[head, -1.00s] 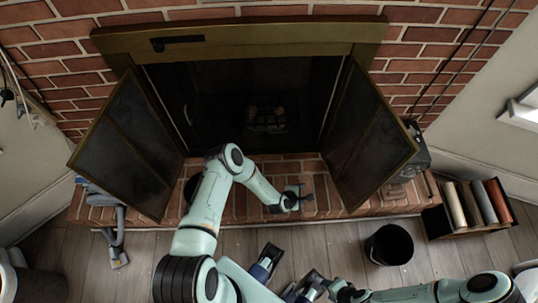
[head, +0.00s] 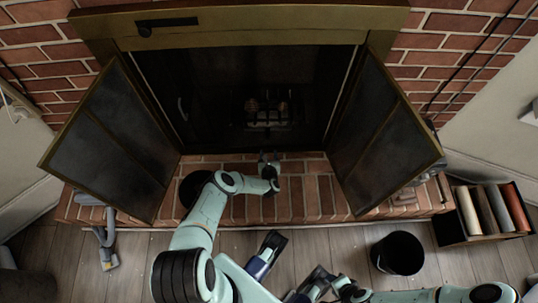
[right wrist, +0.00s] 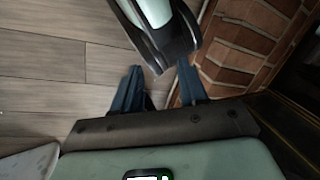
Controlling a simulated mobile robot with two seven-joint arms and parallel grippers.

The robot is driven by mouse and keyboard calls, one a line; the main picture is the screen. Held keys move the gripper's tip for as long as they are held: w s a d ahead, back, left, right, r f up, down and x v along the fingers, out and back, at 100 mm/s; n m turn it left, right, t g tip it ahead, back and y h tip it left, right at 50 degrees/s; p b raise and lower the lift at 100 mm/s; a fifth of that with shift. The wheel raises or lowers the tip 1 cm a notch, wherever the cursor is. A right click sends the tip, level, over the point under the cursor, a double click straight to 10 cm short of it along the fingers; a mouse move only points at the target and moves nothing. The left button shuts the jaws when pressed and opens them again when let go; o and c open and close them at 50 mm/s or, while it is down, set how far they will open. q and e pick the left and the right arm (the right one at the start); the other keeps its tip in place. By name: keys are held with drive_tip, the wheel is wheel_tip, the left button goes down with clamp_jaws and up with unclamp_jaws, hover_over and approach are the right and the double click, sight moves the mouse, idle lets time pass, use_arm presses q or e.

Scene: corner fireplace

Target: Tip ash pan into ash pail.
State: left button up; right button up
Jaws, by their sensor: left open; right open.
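A black open pail (head: 398,253), which looks like the ash pail, stands upright on the floor at the right of the hearth in the head view. I cannot make out the ash pan; the inside of the fireplace (head: 230,100) is very dark. My left gripper (head: 268,158) is open over the brick hearth, pointing at the fireplace opening, with nothing visible in it. My right gripper (right wrist: 159,82) is open in the right wrist view. A mint and black part of my own body shows beyond its fingers.
Glass doors (head: 118,140) and (head: 385,140) stand swung open on both sides. A grate (head: 266,118) sits inside the fireplace. A dark round thing (head: 193,188) on the hearth is partly behind my left arm. A box of rolls (head: 483,213) stands at right.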

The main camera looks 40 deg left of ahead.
use_arm(q)
drive_tip(key=b, duration=0.5)
approach(268, 138)
drive_tip(key=x, duration=0.4)
drive_tip(key=shift+w+a+f, duration=0.2)
drive_tip(key=shift+w, duration=0.05)
use_arm(e)
drive_tip(key=w+d+f+t+h, duration=0.1)
drive_tip(key=w+d+f+t, duration=0.1)
drive_tip(key=w+d+f, duration=0.3)
use_arm(q)
drive_tip(key=b+x, duration=0.4)
drive_tip(key=x, duration=0.1)
drive_tip(key=shift+w+a+b, duration=0.2)
drive_tip(key=shift+b, duration=0.2)
use_arm(e)
drive_tip(key=s+f+m+g, duration=0.1)
drive_tip(key=s+f+g, duration=0.2)
drive_tip(key=s+f, duration=0.4)
drive_tip(key=shift+s+f, duration=0.4)
drive_tip(key=shift+f, duration=0.15)
use_arm(q)
clamp_jaws()
